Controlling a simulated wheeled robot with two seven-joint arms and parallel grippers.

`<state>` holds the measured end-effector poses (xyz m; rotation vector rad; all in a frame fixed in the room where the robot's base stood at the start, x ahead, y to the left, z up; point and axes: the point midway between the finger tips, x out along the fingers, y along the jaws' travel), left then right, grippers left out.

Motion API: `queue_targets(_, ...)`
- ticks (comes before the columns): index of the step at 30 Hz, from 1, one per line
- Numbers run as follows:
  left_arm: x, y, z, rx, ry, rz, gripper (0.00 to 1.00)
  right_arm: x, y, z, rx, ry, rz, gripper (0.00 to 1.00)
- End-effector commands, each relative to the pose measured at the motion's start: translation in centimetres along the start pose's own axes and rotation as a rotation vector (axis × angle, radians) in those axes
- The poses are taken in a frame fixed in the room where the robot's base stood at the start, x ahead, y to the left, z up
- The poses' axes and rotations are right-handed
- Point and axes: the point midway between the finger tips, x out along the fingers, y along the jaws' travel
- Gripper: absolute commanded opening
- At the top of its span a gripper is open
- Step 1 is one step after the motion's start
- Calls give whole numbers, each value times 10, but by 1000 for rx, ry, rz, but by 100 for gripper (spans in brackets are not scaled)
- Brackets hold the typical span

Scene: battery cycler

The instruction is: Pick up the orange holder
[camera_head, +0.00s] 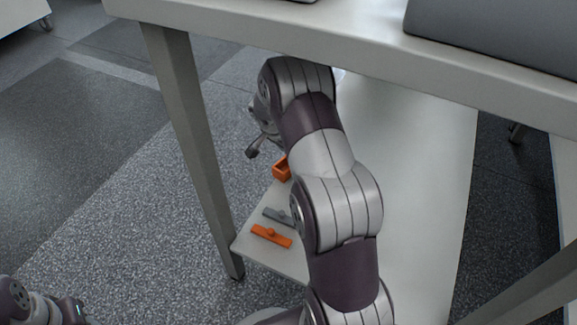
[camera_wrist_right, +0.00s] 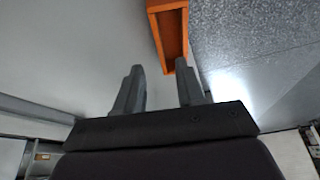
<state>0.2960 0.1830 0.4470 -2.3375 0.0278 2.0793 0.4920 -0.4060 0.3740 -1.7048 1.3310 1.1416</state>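The orange holder (camera_head: 281,170), a small open box, sits near the left edge of the lower shelf, partly hidden by my right arm in the head view. In the right wrist view the holder (camera_wrist_right: 155,8) shows as an open orange trough just beyond the fingertips. My right gripper (camera_wrist_right: 160,78) is open and empty, its two fingers apart, with the holder's near end ahead of the right finger. In the head view the right gripper (camera_head: 256,145) is mostly hidden behind its own arm. Only part of my left arm shows at the bottom left corner; its fingers are not seen.
A grey flat piece (camera_head: 278,216) and an orange flat piece with a knob (camera_head: 271,237) lie on the shelf (camera_head: 410,150) nearer me. The tabletop (camera_head: 370,42) overhangs the shelf. A table leg (camera_head: 190,130) stands left of it. The shelf's right side looks clear.

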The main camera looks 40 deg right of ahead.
Motion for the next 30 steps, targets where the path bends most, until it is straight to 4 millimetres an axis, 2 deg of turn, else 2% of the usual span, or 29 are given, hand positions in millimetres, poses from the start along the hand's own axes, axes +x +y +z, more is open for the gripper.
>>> queue_targets(1, 10, 0, 1, 0, 0, 0, 43, 14, 0, 2, 1, 0, 0, 38)
queue_targets(5, 13, 0, 2, 0, 0, 0, 43, 26, 0, 0, 1, 0, -2, 38)
queue_targets(12, 28, 0, 3, 0, 0, 0, 43, 70, 1, -2, 0, -1, 0, 38)
queue_targets(15, 30, 0, 4, 0, 0, 0, 43, 77, 1, -4, 0, 0, -1, 38)
queue_targets(21, 29, 0, 3, 0, 1, 0, 43, 76, 0, -4, -1, 0, -2, 38)
queue_targets(22, 29, 0, 3, 0, 0, 0, 43, 76, 0, -4, -1, 0, -2, 32)
queue_targets(25, 29, 0, 3, 0, 0, 0, 43, 76, 0, -4, -1, 0, -2, 0)
queue_targets(30, 29, 0, 3, 0, 0, 0, 43, 76, 0, -4, 0, 0, -2, 0)
